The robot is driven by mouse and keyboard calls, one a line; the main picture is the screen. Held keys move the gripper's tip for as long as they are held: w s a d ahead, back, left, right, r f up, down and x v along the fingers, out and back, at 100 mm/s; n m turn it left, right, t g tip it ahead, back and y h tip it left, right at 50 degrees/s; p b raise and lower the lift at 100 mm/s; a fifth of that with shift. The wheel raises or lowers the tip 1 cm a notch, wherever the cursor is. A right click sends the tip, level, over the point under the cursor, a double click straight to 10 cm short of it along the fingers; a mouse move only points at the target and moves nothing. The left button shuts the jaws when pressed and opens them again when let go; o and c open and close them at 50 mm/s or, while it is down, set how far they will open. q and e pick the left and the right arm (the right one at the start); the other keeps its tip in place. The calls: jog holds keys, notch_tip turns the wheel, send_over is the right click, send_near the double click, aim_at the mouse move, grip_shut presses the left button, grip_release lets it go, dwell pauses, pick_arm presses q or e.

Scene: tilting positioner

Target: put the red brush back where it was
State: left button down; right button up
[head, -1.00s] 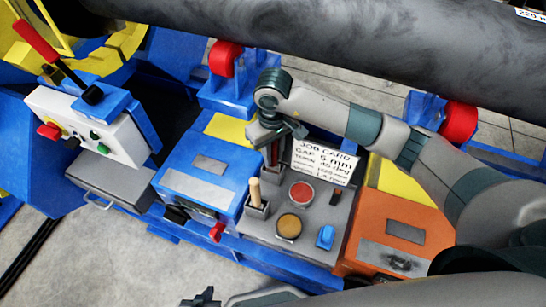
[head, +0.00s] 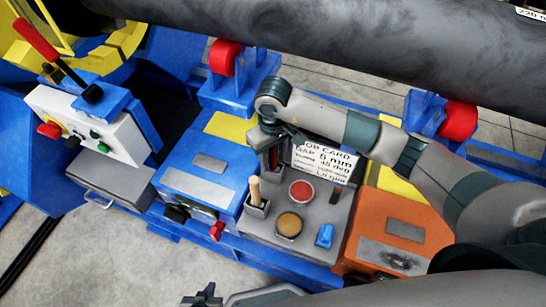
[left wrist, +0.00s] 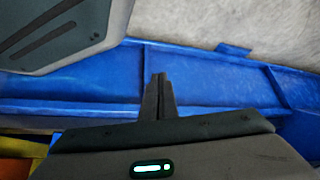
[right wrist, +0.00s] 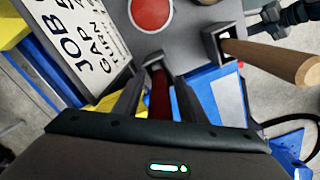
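The red brush (right wrist: 159,98) stands in a dark square holder (right wrist: 154,58) on the grey tray. Its dark red handle also shows in the head view (head: 273,158), partly under my right gripper (head: 277,138). In the right wrist view my right gripper (right wrist: 160,82) is open, with one finger on each side of the handle and gaps visible between. The brush's lower end is hidden in the holder. My left gripper (head: 203,297) is low at the bottom of the head view. Its fingers (left wrist: 158,78) are together and empty in the left wrist view.
A wooden-handled tool (head: 255,190) stands in a second holder (head: 257,208). A red tin (head: 301,191), an amber tin (head: 289,226) and a blue item (head: 324,236) sit on the grey tray (head: 262,238). The job card (head: 325,162) stands close beside my right gripper.

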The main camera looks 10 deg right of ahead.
pick_arm(q)
jog(key=shift+s+a, duration=0.15)
jog(key=shift+s, duration=0.05)
jog(key=shift+a, duration=0.1)
pick_arm(e)
jog(key=shift+r, duration=0.1)
